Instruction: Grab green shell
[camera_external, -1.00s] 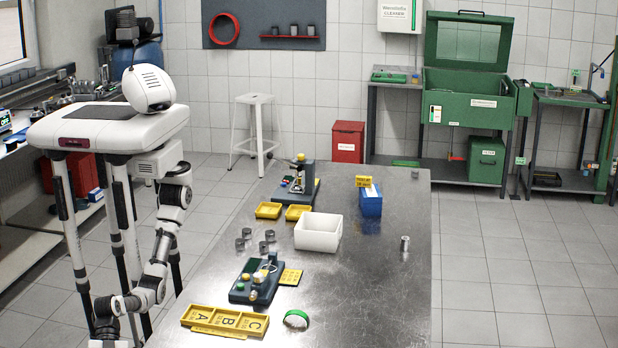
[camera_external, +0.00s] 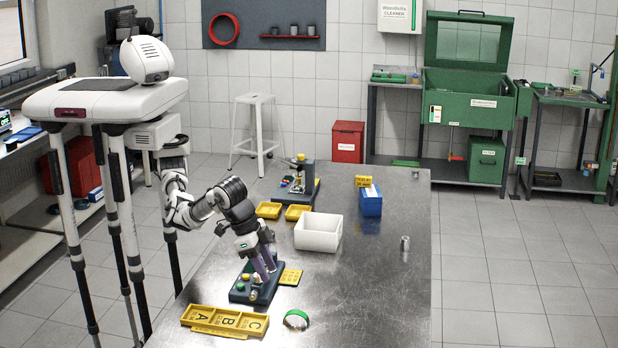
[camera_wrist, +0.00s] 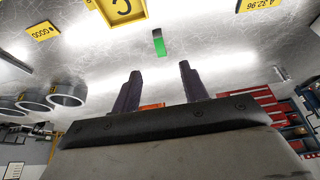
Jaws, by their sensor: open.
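The green shell (camera_external: 296,319) is a curved half-ring with a green side, lying on the metal table near its front edge, right of the yellow A-B-C tray (camera_external: 225,321). In the wrist view a small green and grey piece, likely the shell (camera_wrist: 158,43), lies beyond my fingertips, between their lines. My gripper (camera_external: 267,275) is open with its purple fingers pointing down, over or in front of the dark blue fixture (camera_external: 240,292), apart from the shell. Both fingers (camera_wrist: 160,72) show in the wrist view with nothing held between them. The gripper hides part of the fixture.
A small yellow tray (camera_external: 291,277) sits beside the fixture. A white bin (camera_external: 318,232), a blue box (camera_external: 371,202) and two yellow trays (camera_external: 269,210) stand farther back. A metal cylinder (camera_external: 405,243) stands at the right. The table right of the shell is clear.

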